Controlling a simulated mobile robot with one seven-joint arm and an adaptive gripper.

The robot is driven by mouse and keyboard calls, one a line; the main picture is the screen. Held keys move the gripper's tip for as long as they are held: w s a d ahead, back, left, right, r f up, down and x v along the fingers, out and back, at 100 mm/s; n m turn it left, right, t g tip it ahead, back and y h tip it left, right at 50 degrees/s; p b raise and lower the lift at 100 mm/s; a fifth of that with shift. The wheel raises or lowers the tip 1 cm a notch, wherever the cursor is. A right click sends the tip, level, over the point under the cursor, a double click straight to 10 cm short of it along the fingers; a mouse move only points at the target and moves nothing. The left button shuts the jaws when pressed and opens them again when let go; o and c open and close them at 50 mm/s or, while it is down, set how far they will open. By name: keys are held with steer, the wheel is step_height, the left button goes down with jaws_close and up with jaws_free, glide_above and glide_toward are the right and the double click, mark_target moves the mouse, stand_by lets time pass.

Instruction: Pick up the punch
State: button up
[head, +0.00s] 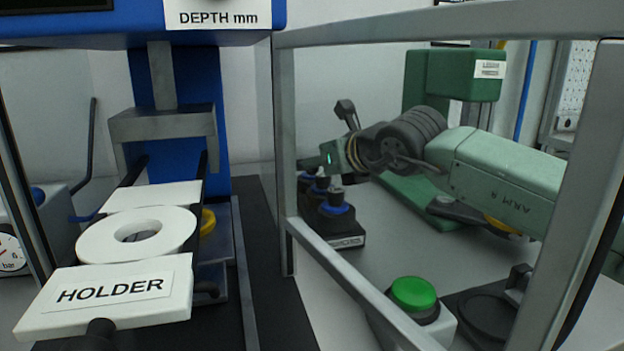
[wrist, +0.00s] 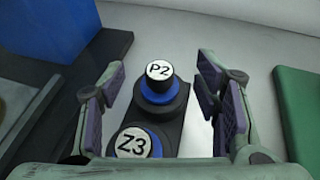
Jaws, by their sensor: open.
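A black rack (head: 345,240) behind the frame in the head view holds several dark pieces with blue collars. In the wrist view, a piece marked P2 (wrist: 159,70) stands upright in the rack, with a pale round top and a blue collar. A piece marked Z3 (wrist: 133,143) stands nearer the camera, partly cut off by my gripper body. My gripper (wrist: 164,82) is open and empty. Its two fingers are apart, with P2 between them in the picture. I cannot tell its height over P2. In the head view my gripper (head: 331,146) is above the rack.
Grey frame posts (head: 286,150) stand between the head camera and the rack. A green button (head: 413,293) is at the front right. A green machine (head: 460,75) stands behind my arm. A blue press with a white HOLDER block (head: 115,297) is at left.

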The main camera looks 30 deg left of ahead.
steer(key=shift+w+a+f, duration=0.2)
steer(key=shift+a, duration=0.2)
jaws_close()
stand_by(0.5)
